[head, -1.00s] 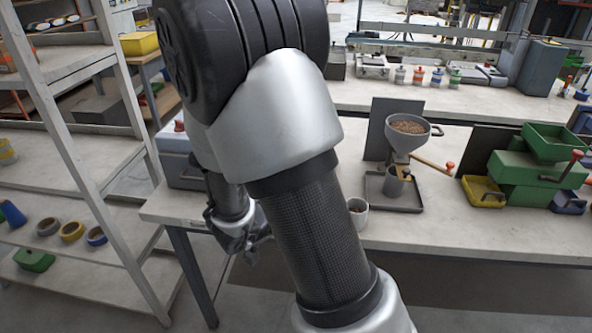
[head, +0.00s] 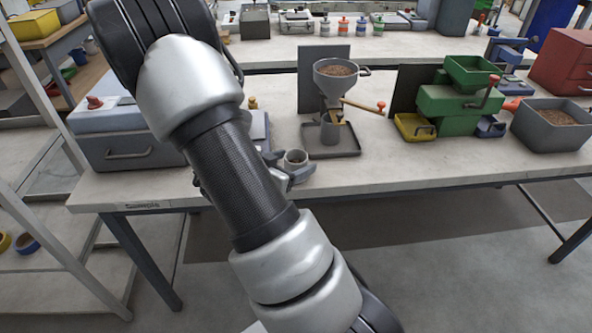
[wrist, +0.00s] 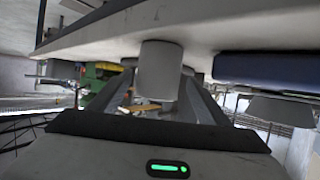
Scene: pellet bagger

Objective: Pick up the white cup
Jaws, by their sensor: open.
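The white cup (head: 296,157) stands upright near the front edge of the workbench in the head view, with something brown inside it. Its lower front is partly hidden by my gripper (head: 288,171). In the wrist view, which is upside down, the pale cup (wrist: 159,70) is in the middle with its base against the bench top. My gripper (wrist: 159,84) is open there, with one finger on each side of the cup. I cannot tell whether either finger touches it.
A hopper of brown pellets (head: 336,71) stands on a tray (head: 345,150) behind the cup. A grey case (head: 125,135) is to the left. A green machine (head: 455,105), yellow bin (head: 412,127) and grey pellet bin (head: 550,135) are right. The bench front right of the cup is clear.

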